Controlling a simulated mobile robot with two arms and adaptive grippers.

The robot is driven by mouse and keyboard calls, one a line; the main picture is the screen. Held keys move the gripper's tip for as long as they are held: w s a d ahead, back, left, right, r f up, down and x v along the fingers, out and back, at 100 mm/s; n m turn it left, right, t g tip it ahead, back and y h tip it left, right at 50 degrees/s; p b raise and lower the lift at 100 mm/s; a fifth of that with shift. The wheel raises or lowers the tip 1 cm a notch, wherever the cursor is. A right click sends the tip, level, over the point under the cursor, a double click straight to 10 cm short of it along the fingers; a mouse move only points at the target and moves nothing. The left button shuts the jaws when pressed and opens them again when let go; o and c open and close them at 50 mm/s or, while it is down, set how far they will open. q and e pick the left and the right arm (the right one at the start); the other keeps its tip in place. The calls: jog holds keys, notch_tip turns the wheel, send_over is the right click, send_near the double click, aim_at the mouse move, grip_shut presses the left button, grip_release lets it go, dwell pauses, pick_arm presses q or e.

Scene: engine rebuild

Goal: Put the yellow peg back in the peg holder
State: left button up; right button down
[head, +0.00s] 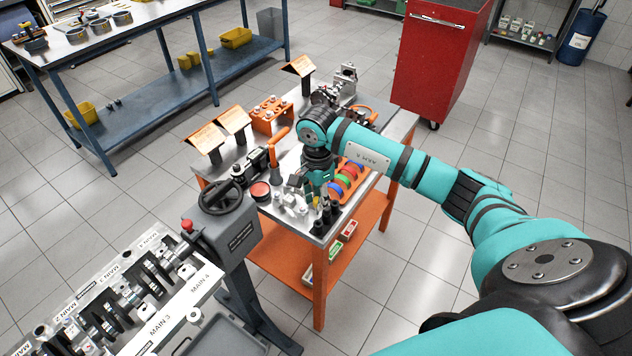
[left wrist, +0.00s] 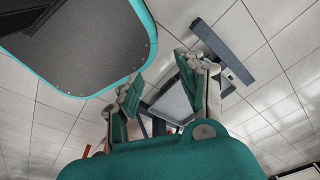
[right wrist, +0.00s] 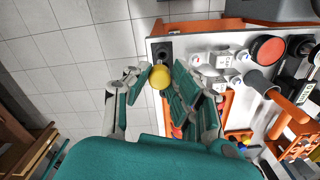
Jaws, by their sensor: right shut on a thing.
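My right gripper (right wrist: 160,84) is shut on the yellow peg; the peg's round yellow end (right wrist: 160,77) shows between the fingertips. My left gripper (left wrist: 160,76) is open and empty, above the floor, and is not in the head view.
Several small white and black parts (head: 292,203) stand at the cart's front edge. A red round tin (head: 260,191) and an orange-handled tool (head: 279,146) are to the left. An orange block (head: 270,115) is farther back. An engine block (head: 120,295) is at lower left.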

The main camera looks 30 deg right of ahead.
jog(key=shift+w+d+r+m, duration=0.2)
jog(key=shift+d+r+m, duration=0.15)
jog(key=shift+m, duration=0.45)
jog(key=shift+w+d+f, duration=0.1)
jog(key=shift+f, duration=0.2)
jog(key=shift+w+f+b, duration=0.1)
jog(key=shift+f+b, duration=0.25)
jog(key=shift+b, duration=0.05)
notch_tip(320, 180, down, 3)
jog(key=shift+f+b, duration=0.1)
jog(key=shift+b, duration=0.75)
pick_arm(q)
jog(key=s+f, duration=0.1)
jog(key=s+a+f, duration=0.1)
jog(key=shift+s+f, duration=0.35)
jog(key=shift+f, duration=0.05)
pick_arm(e)
jog(key=shift+f, duration=0.6)
pick_arm(q)
jog(key=shift+w+f+b, duration=0.1)
jog(key=shift+f+b, duration=0.1)
jog(key=shift+b, duration=0.25)
jog(key=shift+w, duration=0.15)
